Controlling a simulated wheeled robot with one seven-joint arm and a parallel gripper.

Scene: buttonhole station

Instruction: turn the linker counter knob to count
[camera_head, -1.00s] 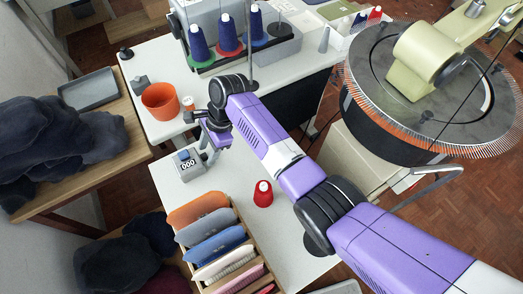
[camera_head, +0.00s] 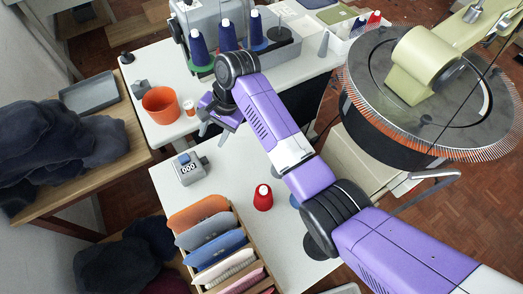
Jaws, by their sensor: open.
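The linker counter (camera_head: 191,174) is a small grey box on the white table, left of centre, with a display that reads 000. A small blue part (camera_head: 184,159) shows on its top; I cannot tell whether this is the knob or which way it is set. My gripper (camera_head: 212,130) is open and empty, above and to the right of the counter in the picture, apart from it. My purple arm reaches in from the lower right.
An orange pot (camera_head: 161,105) and a small orange-and-white spool (camera_head: 189,107) stand beyond the counter. A red cone (camera_head: 263,198) stands to its right. A wooden rack of coloured knit pieces (camera_head: 243,226) is in front. The round linking machine (camera_head: 420,85) is at right.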

